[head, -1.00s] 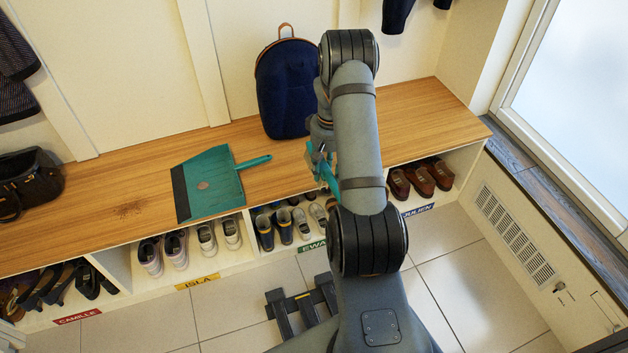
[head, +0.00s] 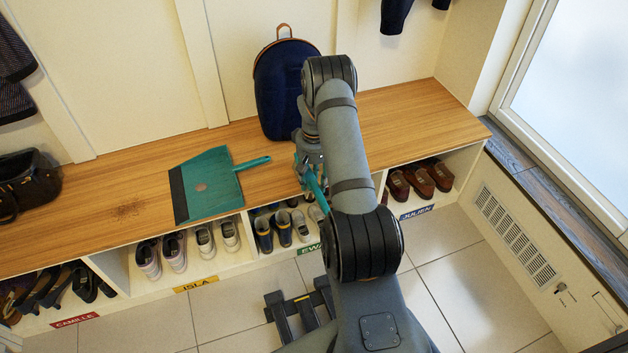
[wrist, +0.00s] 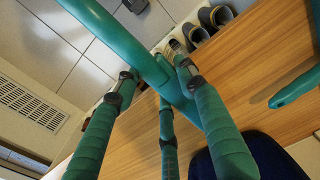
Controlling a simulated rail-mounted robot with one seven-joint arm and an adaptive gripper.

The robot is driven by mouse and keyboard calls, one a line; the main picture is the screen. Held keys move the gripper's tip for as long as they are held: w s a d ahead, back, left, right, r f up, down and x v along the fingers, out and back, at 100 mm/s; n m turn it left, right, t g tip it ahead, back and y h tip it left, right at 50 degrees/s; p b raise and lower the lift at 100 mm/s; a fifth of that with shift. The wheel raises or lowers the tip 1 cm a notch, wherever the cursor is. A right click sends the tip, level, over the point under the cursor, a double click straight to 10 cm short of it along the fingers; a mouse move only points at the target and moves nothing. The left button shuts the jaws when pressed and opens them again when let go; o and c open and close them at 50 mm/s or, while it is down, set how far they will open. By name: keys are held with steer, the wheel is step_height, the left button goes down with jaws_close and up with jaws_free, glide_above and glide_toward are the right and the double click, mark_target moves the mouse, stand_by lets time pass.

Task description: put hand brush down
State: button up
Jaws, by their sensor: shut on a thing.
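The teal hand brush (head: 317,187) shows only in part in the head view, in front of the bench edge, with my arm covering the rest. In the wrist view its long teal handle (wrist: 112,35) runs diagonally between my fingers, above the bench front edge. My gripper (wrist: 155,80) is shut on the brush. In the head view my gripper (head: 308,168) is partly hidden by my arm, right of the dustpan. The wooden bench top (head: 400,115) lies beyond and below it. Whether the brush touches the bench cannot be told.
A teal dustpan (head: 208,187) lies on the bench with its handle pointing right; the handle tip (wrist: 296,88) shows in the wrist view. A navy backpack (head: 283,90) stands against the wall. A dark handbag (head: 28,180) sits far left. Shoes fill the cubbies below. Bench right of my arm is clear.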

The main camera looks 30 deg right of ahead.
mark_target(314, 179)
steer(key=shift+s+f+b, duration=0.1)
steer(key=shift+f+b, duration=0.35)
steer(key=shift+f, duration=0.05)
steer(key=shift+c, duration=1.4)
steer(key=o, duration=0.9)
steer(key=shift+f, duration=0.1)
steer(key=shift+o, duration=0.8)
steer(key=shift+f, duration=0.1)
steer(key=shift+o, duration=1.3)
step_height(314, 179, up, 14)
steer(key=p, duration=0.3)
steer(key=shift+f, duration=0.25)
